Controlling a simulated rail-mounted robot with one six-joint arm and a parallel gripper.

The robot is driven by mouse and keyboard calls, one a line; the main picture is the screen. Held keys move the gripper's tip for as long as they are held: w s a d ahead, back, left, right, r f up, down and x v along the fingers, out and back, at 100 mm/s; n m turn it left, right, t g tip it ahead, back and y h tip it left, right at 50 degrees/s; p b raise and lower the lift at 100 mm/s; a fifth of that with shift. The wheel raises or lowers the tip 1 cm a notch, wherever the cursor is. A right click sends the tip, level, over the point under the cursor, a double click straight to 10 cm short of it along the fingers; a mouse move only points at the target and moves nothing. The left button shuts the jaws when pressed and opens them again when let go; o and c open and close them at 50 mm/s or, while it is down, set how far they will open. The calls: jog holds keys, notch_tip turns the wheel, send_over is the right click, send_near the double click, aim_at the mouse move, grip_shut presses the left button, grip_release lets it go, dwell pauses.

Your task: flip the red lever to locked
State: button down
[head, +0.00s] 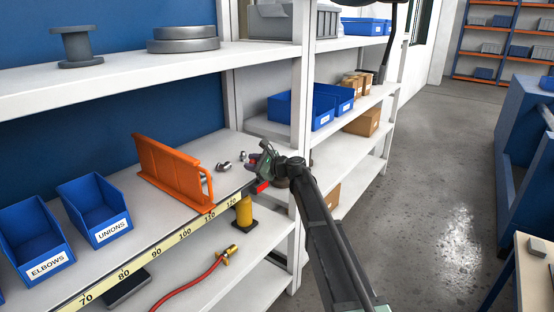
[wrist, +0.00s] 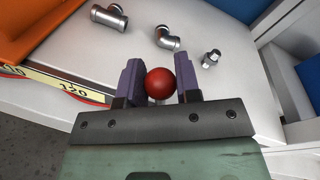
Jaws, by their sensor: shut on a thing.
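A red ball (wrist: 160,83), which looks like the knob of the red lever, sits between the two purple fingers of my gripper (wrist: 159,82) in the wrist view. The fingers are shut on it from both sides. In the head view my gripper (head: 262,158) is at the right end of the middle shelf. A small red piece (head: 262,187) shows just below it at the shelf's front edge; I cannot tell which part it is.
An orange rack (head: 172,172) stands left of my gripper. Metal pipe fittings (wrist: 166,38) lie loose on the shelf beyond the fingers. A white shelf post (head: 300,95) rises close on the right. Blue bins (head: 98,205) stand farther left; a yellow scale (head: 158,248) runs along the edge.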

jog(key=shift+s+f, duration=0.1)
dwell(0.4)
jog(key=c, duration=0.8)
grip_release()
jog(key=p+v, duration=0.1)
jog(key=v, duration=0.9)
jog(key=shift+s+d, duration=0.25)
